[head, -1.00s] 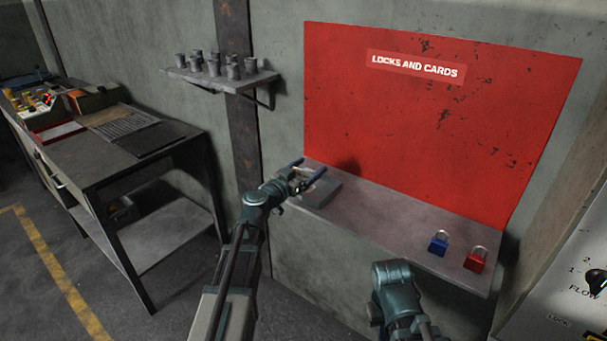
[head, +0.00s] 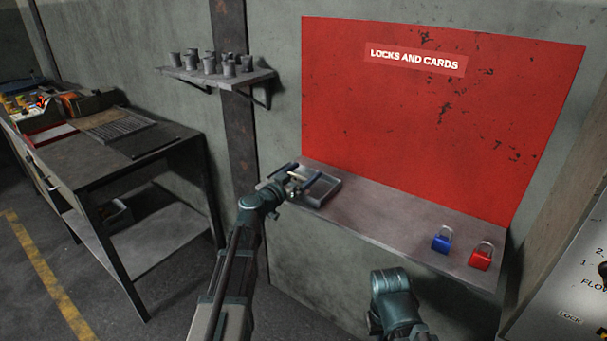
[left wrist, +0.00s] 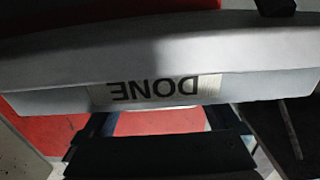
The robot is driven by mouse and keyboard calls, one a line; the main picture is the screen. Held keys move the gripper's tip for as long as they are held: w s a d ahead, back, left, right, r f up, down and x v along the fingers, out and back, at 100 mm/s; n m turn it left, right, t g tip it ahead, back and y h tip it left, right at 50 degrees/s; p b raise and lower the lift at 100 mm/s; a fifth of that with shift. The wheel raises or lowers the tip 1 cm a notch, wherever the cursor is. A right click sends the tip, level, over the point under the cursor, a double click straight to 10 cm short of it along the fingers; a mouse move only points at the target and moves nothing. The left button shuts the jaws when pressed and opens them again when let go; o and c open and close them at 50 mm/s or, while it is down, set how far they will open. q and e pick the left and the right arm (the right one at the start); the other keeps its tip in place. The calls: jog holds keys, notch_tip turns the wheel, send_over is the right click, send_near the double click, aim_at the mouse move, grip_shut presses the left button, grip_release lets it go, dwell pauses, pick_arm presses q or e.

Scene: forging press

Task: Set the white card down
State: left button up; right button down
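My left gripper (head: 306,182) is over the grey tray (head: 327,194) at the left end of the wall shelf, with its fingers spread apart. In the left wrist view the fingers (left wrist: 158,125) are also wide apart, and the tray wall (left wrist: 250,88) bears a pale label (left wrist: 155,89) reading DONE, upside down. I cannot clearly make out the white card; a small pale patch shows between the fingers in the head view, but I cannot tell whether it is the card. Only a wrist part of my right arm shows, and its gripper is out of view.
The shelf (head: 390,219) is bare between the tray and a blue padlock (head: 442,240) and a red padlock (head: 481,257). A red board (head: 430,120) stands behind it. A small shelf with several metal cups (head: 228,68) and a workbench (head: 95,165) are at left.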

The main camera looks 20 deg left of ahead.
pick_arm(q)
jog(key=shift+r, duration=0.1)
jog(key=shift+r+p, duration=0.2)
jog(key=shift+p, duration=0.1)
jog(key=v, duration=1.2)
jog(key=shift+f, duration=0.1)
